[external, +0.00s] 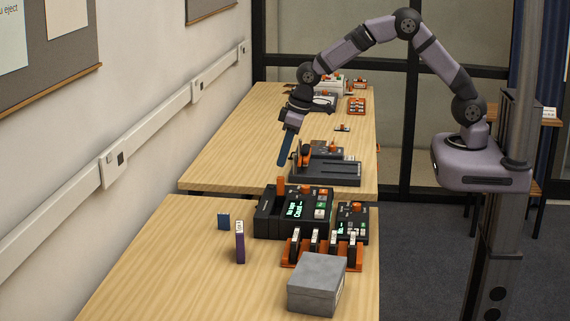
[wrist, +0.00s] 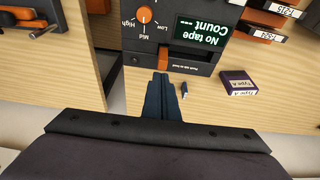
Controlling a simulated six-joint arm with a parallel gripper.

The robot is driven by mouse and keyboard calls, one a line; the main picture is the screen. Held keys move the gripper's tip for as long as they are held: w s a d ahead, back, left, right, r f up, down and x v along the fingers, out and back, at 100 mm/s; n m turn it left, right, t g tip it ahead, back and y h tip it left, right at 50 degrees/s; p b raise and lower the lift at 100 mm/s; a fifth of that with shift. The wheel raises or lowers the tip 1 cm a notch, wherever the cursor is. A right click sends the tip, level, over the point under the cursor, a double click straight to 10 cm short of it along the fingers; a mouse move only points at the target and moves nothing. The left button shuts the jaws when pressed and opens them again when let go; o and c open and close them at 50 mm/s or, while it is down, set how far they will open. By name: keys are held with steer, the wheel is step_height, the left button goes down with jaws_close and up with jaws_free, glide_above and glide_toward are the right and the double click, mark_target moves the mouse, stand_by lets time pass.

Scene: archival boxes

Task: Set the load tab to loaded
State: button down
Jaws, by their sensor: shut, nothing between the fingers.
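The black machine (external: 264,221) stands on the near table, and its lit screen (wrist: 204,33) reads "No tape / Count", upside down in the wrist view. The orange load tab (wrist: 178,55) sits in a dark slot beside the screen. In the external view the tab appears as an upright orange piece (external: 281,186) at the machine's back left. A small label beneath it is too small to read surely. My gripper (wrist: 162,78) is shut and empty, its tips just off the machine's edge near the tab. In the external view my gripper (external: 283,162) points down above the tab, apart from it.
An orange knob (wrist: 144,14) marked Low, Mid, High is on the machine. A purple cartridge (external: 240,243) and a small blue block (external: 223,221) stand at left. An orange rack (external: 291,250) of cartridges and a grey box (external: 317,284) are in front. The table's left front is clear.

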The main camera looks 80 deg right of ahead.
steer(key=shift+f+p, duration=0.45)
steer(key=shift+f, duration=1)
steer(key=shift+f, duration=0.1)
step_height(320, 180, down, 4)
steer(key=b, duration=0.2)
steer(key=shift+s+r+b, duration=0.1)
steer(key=shift+r+b, duration=0.1)
steer(key=shift+b, duration=0.2)
steer(key=shift+s, duration=0.1)
steer(key=shift+r, duration=0.15)
step_height(320, 180, up, 4)
steer(key=p, duration=0.3)
steer(key=b+v, duration=0.3)
steer(key=v, duration=0.7)
